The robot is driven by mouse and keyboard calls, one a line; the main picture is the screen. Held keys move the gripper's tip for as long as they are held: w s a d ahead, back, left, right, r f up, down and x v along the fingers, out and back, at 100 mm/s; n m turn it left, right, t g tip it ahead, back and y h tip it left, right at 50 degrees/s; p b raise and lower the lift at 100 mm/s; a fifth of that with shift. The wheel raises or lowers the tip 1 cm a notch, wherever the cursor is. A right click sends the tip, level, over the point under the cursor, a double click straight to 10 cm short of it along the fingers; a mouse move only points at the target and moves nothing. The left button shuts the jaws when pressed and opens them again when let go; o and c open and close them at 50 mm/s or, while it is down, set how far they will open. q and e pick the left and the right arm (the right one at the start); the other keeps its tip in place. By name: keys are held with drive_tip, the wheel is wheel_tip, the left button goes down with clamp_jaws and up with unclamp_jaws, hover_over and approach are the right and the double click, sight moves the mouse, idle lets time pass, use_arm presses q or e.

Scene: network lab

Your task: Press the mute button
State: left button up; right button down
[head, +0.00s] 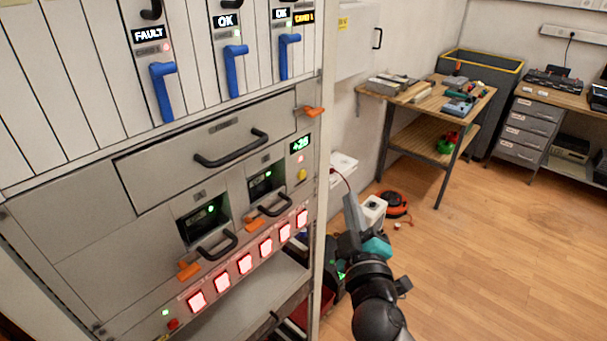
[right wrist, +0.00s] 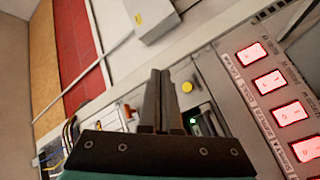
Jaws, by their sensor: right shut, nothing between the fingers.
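A small round yellow button (head: 302,174) sits on the rack's front panel, below a green "+28" display (head: 299,144) and near the right post. It also shows in the right wrist view (right wrist: 187,87), just right of my fingertips. A row of several red-lit square buttons (head: 245,263) runs along the panel's lower edge. Their labels are too small to read, so I cannot tell which control is marked mute. My right gripper (head: 351,205) is shut and empty, to the right of the rack post and apart from the panel. Its closed fingers (right wrist: 160,85) show in the right wrist view. My left gripper is not visible.
Black handles (head: 232,148), orange latches (head: 188,271) and blue levers (head: 162,92) stick out of the rack (head: 60,250). A wooden workbench (head: 425,105) with tools stands behind. An orange-black round object (head: 393,204) lies on the floor. The wooden floor at right is clear.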

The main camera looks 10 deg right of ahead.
sight(301, 175)
drive_tip(key=w+a+b, duration=0.1)
drive_tip(key=w+a, duration=0.4)
drive_tip(key=w, duration=0.1)
drive_tip(key=shift+w, duration=0.3)
drive_tip(key=shift+a, duration=0.1)
idle(1.8)
drive_tip(key=shift+w+a+b, duration=0.3)
drive_tip(key=shift+w+b, duration=0.05)
drive_tip(key=shift+w+a, duration=0.2)
drive_tip(key=shift+w, duration=0.1)
idle(0.6)
drive_tip(key=shift+s, duration=0.1)
drive_tip(key=shift+s+d, duration=0.5)
drive_tip(key=shift+s, duration=0.05)
drive_tip(key=shift+s, duration=0.1)
